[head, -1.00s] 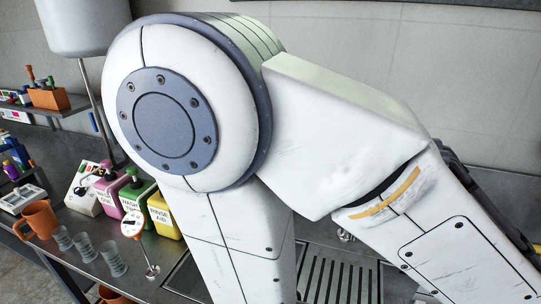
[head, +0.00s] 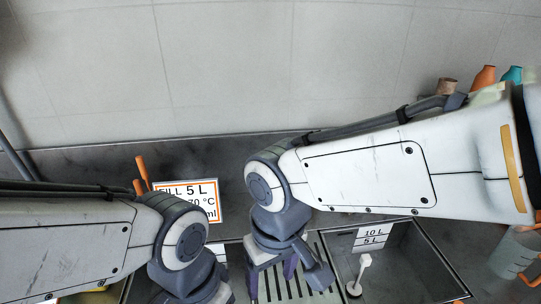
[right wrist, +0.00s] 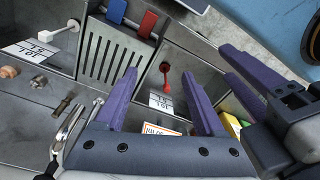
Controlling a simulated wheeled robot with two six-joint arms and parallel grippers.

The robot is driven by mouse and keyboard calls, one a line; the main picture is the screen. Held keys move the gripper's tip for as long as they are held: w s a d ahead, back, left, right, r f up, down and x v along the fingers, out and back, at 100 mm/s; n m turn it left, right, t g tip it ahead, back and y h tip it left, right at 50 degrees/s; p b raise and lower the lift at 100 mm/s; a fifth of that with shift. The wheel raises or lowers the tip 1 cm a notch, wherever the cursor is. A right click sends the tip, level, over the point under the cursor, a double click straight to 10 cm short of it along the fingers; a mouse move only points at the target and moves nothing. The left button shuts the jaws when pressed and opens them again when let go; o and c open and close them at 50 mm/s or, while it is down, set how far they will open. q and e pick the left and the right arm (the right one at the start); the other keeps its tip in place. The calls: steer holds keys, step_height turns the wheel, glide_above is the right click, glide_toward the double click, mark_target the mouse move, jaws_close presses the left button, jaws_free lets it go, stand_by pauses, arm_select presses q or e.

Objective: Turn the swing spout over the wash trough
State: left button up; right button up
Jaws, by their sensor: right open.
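A curved chrome pipe, seemingly the swing spout (right wrist: 72,126), shows at the lower left of the right wrist view, beside my right gripper and apart from its fingers. In the head view it is hidden, and I cannot tell which basin it faces. One steel basin (head: 436,268) with a 10 L / 5 L label lies right of the slotted drainer (head: 323,268); another basin (right wrist: 190,62) lies on its other side. Which is the wash trough is unclear. My right gripper (head: 290,284) is open and empty above the drainer area. My left gripper (right wrist: 225,62) appears open beside it.
A fill sign (head: 205,188) stands at the back behind my left arm. A white-handled plug (head: 357,275) stands in the right basin. Blue (right wrist: 117,10) and red (right wrist: 148,23) pieces sit by the drainer. A clear jug (head: 514,252) stands at the right.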

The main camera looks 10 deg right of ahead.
steer(key=w+d+r+m+t+h+p, duration=0.1)
steer(key=w+d+r+m+h+p, duration=0.15)
steer(key=w+r+m, duration=0.55)
steer(key=w+d+r+m+t+h+p, duration=0.15)
steer(key=w+d+r+m, duration=0.35)
steer(key=w+r, duration=0.5)
steer(key=shift+m, duration=0.3)
steer(key=x, duration=0.3)
steer(key=a+p+x, duration=0.1)
steer(key=x, duration=0.6)
steer(key=shift+w+a+f+p, duration=0.15)
steer(key=shift+w+f+p, duration=0.2)
steer(key=shift+w+p, duration=0.1)
jaws_close()
